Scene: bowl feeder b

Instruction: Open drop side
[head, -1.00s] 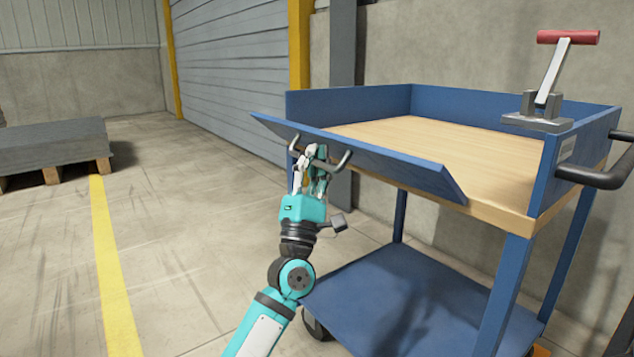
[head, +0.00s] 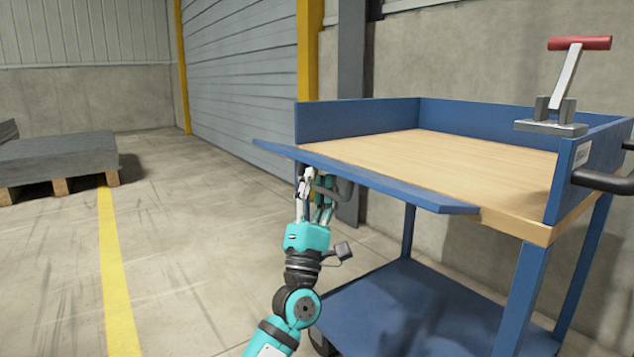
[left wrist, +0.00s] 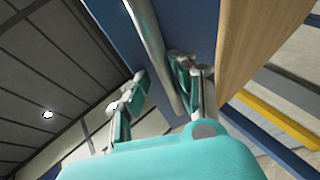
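The drop side (head: 400,189) is the blue panel along the cart's near edge. It is tilted outward and lies close to level, with its outer face turned down. Its dark bar handle (head: 346,190) hangs under it, partly hidden by my fingers. My left gripper (head: 316,182) is below the panel at the handle, pointing up. In the left wrist view the handle (left wrist: 151,40) runs between the two fingers (left wrist: 160,78). The fingers are spread, with a clear gap on the left finger's side. The bar lies close to the right finger; contact is unclear. My right gripper is out of view.
The cart's wooden top (head: 450,150) is empty apart from a red-handled toggle clamp (head: 552,125) on the right wall. A push handle (head: 603,181) sticks out at right. A lower blue shelf (head: 420,310) lies underneath. Open floor (head: 190,240) is on the left.

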